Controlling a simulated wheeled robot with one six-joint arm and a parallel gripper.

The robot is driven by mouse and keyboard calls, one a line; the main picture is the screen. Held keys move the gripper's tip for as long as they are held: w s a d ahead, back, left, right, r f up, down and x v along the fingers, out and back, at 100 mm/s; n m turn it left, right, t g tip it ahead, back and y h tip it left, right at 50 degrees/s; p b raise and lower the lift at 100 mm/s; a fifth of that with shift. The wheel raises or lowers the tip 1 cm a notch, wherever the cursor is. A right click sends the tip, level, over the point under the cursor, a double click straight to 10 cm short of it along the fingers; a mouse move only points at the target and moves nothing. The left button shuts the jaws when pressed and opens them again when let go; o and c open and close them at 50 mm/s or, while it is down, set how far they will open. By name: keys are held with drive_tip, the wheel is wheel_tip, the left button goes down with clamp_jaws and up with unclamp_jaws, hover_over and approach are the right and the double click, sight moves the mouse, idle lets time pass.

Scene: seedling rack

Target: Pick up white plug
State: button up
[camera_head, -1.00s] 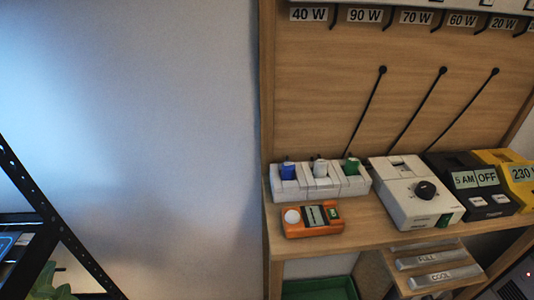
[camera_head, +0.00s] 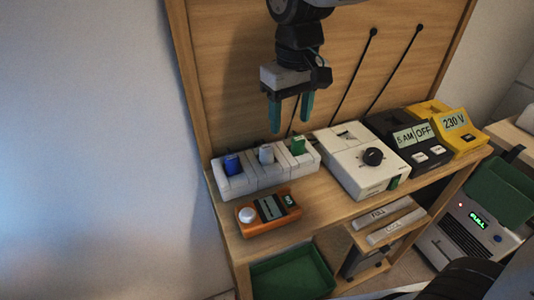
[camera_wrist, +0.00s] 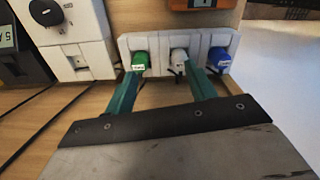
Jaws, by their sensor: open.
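The white plug (camera_head: 266,154) stands in the middle socket of a white power strip (camera_head: 237,184), between a blue plug (camera_head: 233,165) and a green plug (camera_head: 298,146). In the wrist view the white plug (camera_wrist: 179,56) shows between and beyond my two green fingertips. My gripper (camera_head: 291,113) is open and empty, pointing down above the strip, nearest the green plug in the head view. It also shows in the wrist view (camera_wrist: 163,73), its fingers apart. The fingers do not appear to touch any plug.
An orange meter (camera_head: 268,211) lies in front of the strip. A white box with a dial (camera_head: 352,171), a black timer (camera_head: 405,142) and a yellow unit (camera_head: 446,127) stand to the right. Black cables run up the wooden back panel. A green tray (camera_head: 290,279) sits below.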

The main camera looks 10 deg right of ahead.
drive_tip(key=n, duration=0.1)
hover_over(267, 147)
drive_tip(key=shift+w+a+f, duration=0.1)
drive_tip(key=shift+a+f, duration=0.1)
drive_tip(key=shift+f, duration=0.35)
drive_tip(key=shift+w+a+f, duration=0.1)
drive_tip(key=shift+a+f, duration=0.05)
drive_tip(key=shift+f, duration=0.4)
drive_tip(key=shift+a+f, duration=0.1)
drive_tip(key=shift+f, duration=0.25)
drive_tip(key=f, duration=0.4)
drive_tip(key=d+f, duration=0.1)
drive_tip(key=f, duration=0.2)
drive_tip(key=shift+s, duration=0.2)
drive_tip(key=shift+a+r, duration=0.1)
drive_tip(key=c, duration=1.1)
